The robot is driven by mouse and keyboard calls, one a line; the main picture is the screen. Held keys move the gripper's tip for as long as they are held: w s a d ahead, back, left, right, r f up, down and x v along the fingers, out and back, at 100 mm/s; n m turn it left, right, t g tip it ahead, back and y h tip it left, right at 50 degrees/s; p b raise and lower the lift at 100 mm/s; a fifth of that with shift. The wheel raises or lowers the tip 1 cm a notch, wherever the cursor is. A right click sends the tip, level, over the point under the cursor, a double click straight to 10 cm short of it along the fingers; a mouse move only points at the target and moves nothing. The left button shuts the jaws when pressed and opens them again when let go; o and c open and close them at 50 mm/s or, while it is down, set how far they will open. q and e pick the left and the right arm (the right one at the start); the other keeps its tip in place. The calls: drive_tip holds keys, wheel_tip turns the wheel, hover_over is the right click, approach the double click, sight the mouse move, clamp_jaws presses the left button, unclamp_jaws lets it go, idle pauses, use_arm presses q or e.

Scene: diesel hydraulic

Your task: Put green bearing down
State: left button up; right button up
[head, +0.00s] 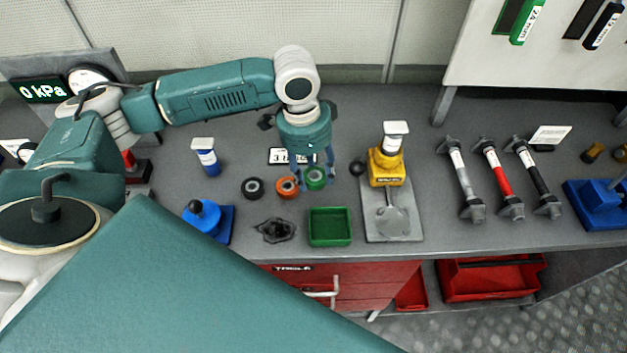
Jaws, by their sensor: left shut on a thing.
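The green bearing (315,180) is a small green ring at the middle of the bench. My left gripper (315,174) reaches down over it from behind, and its fingers are shut on it. I cannot tell whether the bearing touches the bench or is just above it. An orange bearing (287,187) is close to its left and a black bearing (252,188) is further left. A green tray (330,227) is in front of the green bearing, towards the bench's front edge. My right gripper is not in view.
A yellow jack-like device (386,167) on a grey plate stands right of the bearing. A blue fixture (207,219) and a dark star-shaped part (274,230) are at the front left. Several rods (497,180) lie right. Red drawers (345,285) are below.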

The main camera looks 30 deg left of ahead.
sight(312, 176)
use_arm(q)
drive_tip(key=shift+f, duration=2.1)
drive_tip(key=shift+p, duration=0.3)
drive_tip(key=o, duration=1.2)
drive_tip(key=shift+f, duration=0.1)
